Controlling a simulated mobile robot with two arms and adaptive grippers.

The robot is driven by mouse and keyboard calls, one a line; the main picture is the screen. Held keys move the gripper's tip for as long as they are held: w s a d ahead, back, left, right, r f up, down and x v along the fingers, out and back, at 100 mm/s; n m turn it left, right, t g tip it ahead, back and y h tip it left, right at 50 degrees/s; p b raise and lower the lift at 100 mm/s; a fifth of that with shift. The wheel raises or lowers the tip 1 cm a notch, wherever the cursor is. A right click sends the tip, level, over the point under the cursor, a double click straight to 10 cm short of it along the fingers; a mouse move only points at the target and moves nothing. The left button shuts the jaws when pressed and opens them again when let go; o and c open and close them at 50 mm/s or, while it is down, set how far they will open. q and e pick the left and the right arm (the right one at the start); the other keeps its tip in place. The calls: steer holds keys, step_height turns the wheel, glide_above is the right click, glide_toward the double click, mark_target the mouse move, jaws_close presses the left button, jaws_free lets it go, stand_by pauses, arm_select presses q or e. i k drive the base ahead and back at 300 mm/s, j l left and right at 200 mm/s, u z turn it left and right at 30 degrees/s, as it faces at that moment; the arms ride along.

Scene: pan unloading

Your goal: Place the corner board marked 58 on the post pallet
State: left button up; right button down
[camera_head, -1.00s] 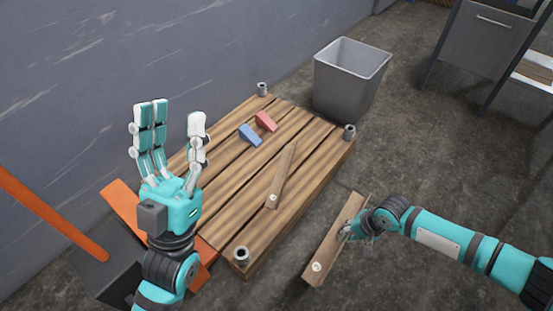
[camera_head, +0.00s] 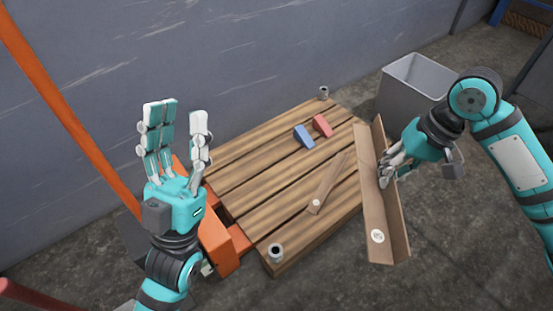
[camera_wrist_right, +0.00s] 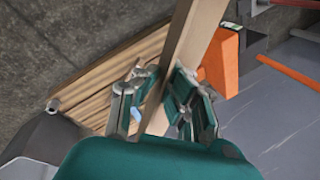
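A long brown L-shaped corner board (camera_head: 368,205) is in my right gripper (camera_head: 386,172), whose fingers close on its edge around mid-length. The board is raised at the right side of the wooden post pallet (camera_head: 245,190), covering part of its edge. A white round label is near its lower end; the number is unreadable. In the right wrist view the board (camera_wrist_right: 196,40) passes between the fingers (camera_wrist_right: 162,95). Another board (camera_head: 330,180) with a round label lies on the pallet. My left gripper (camera_head: 181,112) is open and empty, fingers up, left of the pallet.
Blue (camera_head: 303,136) and red (camera_head: 322,125) wedge blocks lie on the pallet. Short grey posts (camera_head: 276,251) (camera_head: 323,93) stand at visible corners. A grey bin (camera_head: 415,85) stands behind right. An orange jack (camera_head: 215,235) is at the left; a wall runs behind.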

mark_target(308, 162)
steer(key=i+l+u, duration=0.1)
steer(key=u, duration=0.3)
steer(key=i+l+u, duration=0.1)
steer(key=l+u, duration=0.45)
steer(key=u, duration=0.25)
steer(key=i+l+u, duration=0.1)
steer(key=l+u, duration=0.15)
steer(key=u, duration=0.2)
steer(key=l+u, duration=0.15)
steer(key=l, duration=0.6)
steer(key=k+l+u, duration=0.1)
steer(key=l, duration=0.65)
